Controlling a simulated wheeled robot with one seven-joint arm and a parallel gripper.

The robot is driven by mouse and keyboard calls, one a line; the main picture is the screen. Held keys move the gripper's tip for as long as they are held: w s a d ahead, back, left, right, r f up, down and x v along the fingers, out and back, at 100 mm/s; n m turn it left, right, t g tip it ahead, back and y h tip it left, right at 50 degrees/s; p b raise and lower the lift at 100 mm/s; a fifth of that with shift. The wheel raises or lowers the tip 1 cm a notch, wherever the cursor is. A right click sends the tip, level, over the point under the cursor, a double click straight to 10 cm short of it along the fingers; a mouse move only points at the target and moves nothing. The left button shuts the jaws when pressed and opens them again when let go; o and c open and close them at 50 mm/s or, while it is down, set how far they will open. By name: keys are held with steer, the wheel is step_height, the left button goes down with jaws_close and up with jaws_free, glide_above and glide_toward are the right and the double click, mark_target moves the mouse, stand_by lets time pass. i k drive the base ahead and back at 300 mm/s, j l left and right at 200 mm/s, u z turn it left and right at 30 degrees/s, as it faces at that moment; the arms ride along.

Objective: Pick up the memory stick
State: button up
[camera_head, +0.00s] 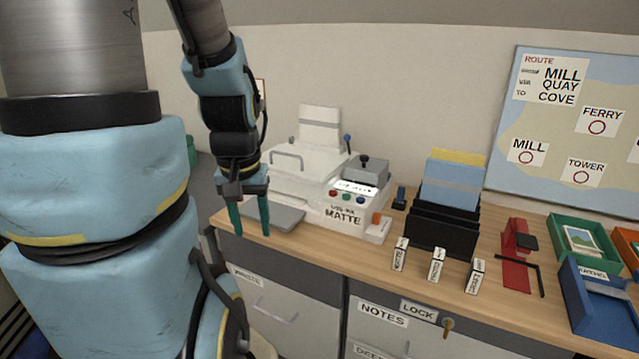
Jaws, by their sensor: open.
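I cannot single out the memory stick for certain. A small orange piece (377,217) sits at the right front corner of the white printer (310,185), by a low white block. A small dark blue object (399,196) stands on the desk between the printer and the black file rack. Either could be it, but both are too small to tell. My gripper (250,217) points down at the desk's left end, left of both. Its teal fingers are apart with nothing seen between them, near a flat grey tray (284,217) at the printer's front.
Three small labelled blocks (437,264) stand along the desk's front edge. Behind them is a black file rack (440,228) with folders. Further right are a red device (515,255), a green tray (570,260) and a blue tray (600,312). Labelled drawers (385,325) are below, one with a key.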

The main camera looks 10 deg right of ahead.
mark_target(401, 190)
steer(key=k+l+u, duration=0.1)
steer(key=l+u, duration=0.2)
steer(key=u, duration=0.15)
steer(key=k+l+u, duration=0.15)
steer(key=u, duration=0.35)
steer(key=k+l+u, duration=0.2)
steer(key=u, duration=0.25)
steer(key=k+l, duration=0.3)
steer(key=k, duration=0.1)
